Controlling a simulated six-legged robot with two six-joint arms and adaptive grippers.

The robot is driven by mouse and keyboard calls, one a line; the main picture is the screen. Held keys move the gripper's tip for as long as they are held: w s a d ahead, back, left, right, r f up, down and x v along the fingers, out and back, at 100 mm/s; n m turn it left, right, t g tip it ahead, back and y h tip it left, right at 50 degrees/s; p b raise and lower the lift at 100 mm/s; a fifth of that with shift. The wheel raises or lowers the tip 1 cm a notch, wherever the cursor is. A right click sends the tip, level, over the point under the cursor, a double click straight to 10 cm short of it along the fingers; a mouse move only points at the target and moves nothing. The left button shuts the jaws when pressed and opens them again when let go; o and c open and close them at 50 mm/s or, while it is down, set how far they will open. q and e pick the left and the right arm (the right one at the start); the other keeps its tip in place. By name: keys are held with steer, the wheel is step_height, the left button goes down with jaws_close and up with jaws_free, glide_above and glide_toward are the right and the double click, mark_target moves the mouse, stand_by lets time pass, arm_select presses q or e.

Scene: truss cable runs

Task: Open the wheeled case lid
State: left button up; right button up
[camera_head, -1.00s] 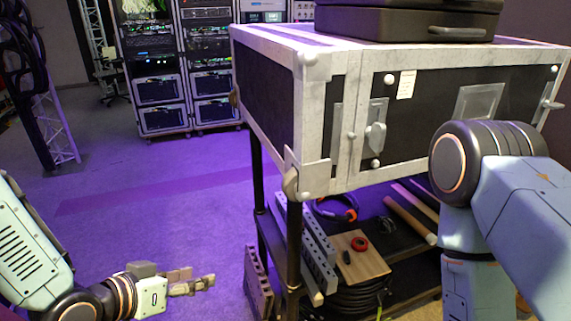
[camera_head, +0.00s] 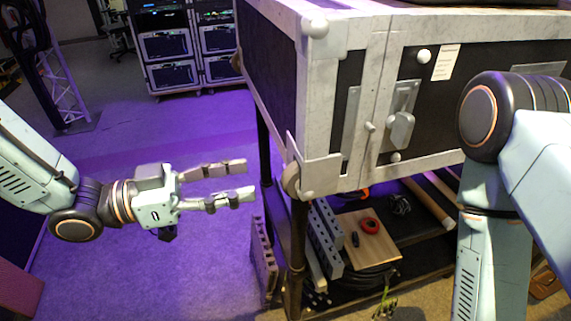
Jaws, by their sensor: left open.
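The wheeled case (camera_head: 316,100) is a black box with silver-grey metal edges, standing on a dark shelved cart. Its lid looks shut. A grey latch (camera_head: 401,128) shows on its front face, with a paper label (camera_head: 446,62) above it to the right. My left gripper (camera_head: 250,180) is open and empty, left of the case's lower front corner and apart from it, its two fingers pointing right. My right arm (camera_head: 500,130) stands in front of the right part of the case and hides some of it. My right gripper is out of the picture.
The cart's lower shelf holds a wooden board (camera_head: 362,238) with a red tape roll (camera_head: 369,226), grey slotted bars (camera_head: 326,238) and a black cable coil (camera_head: 357,282). Equipment racks (camera_head: 190,45) and a metal truss (camera_head: 62,88) stand behind. The purple-lit floor (camera_head: 110,145) at the left is clear.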

mark_target(285, 172)
arm_select(q)
steer(key=x, duration=0.5)
steer(key=shift+s, duration=0.25)
steer(key=shift+s+d+r, duration=0.1)
steer(key=shift+d+r, duration=0.1)
steer(key=shift+d, duration=0.5)
steer(key=shift+w+d+f, duration=0.2)
steer(key=shift+w+d, duration=0.25)
steer(key=shift+w, duration=0.1)
steer(key=shift+s+a+r, duration=0.1)
steer(key=shift+s+a, duration=0.1)
steer(key=shift+a, duration=0.05)
steer(key=shift+c, duration=0.2)
steer(key=shift+s, duration=0.15)
steer(key=shift+c, duration=0.8)
steer(key=shift+d, duration=0.15)
steer(key=c, duration=0.4)
jaws_close()
